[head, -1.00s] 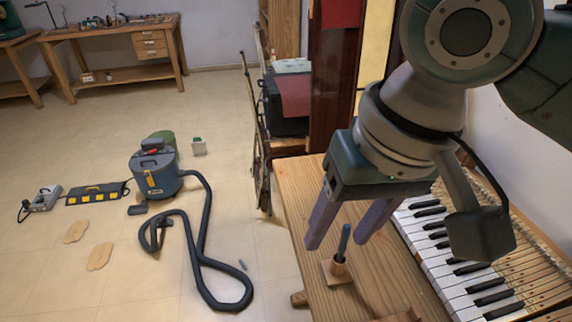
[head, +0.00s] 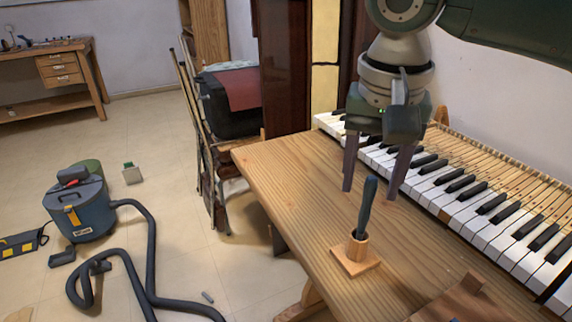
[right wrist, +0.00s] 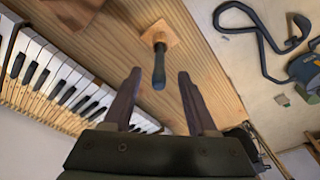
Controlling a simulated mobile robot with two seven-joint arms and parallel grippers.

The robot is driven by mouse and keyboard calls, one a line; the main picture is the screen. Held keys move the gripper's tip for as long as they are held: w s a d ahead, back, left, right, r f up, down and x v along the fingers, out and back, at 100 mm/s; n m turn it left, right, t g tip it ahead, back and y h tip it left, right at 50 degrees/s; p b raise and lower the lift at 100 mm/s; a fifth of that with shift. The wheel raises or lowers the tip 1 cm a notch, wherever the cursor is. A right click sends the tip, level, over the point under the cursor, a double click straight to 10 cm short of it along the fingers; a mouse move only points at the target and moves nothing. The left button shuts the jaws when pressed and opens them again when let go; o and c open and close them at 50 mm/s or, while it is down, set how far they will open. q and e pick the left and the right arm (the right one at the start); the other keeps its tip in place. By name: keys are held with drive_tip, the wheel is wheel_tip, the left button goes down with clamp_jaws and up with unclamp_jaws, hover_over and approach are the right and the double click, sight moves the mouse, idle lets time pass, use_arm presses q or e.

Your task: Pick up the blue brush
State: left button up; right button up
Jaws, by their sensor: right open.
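The blue brush (head: 366,207) stands upright, a little tilted, in a small wooden holder (head: 356,258) on the wooden table (head: 290,190). My right gripper (head: 369,190) is open and empty above the table, behind the brush in the head view. In the right wrist view the brush (right wrist: 159,66) shows beyond the two fingertips, roughly between them and apart from them, with its holder (right wrist: 158,36) at its base. The brush's lower end is hidden inside the holder. My left gripper is not in view.
Piano keys (head: 450,190) run along the table's right side. Another wooden piece (head: 465,302) lies at the near edge. A black chair-like frame (head: 205,150) stands left of the table. A vacuum cleaner (head: 85,210) and its hose (head: 150,260) are on the floor.

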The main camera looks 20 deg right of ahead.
sight(367, 203)
drive_tip(key=f, duration=0.3)
drive_tip(key=f+b, duration=0.1)
drive_tip(key=f, duration=0.1)
drive_tip(key=shift+w+d, duration=0.25)
drive_tip(key=shift+d, duration=0.1)
clamp_jaws()
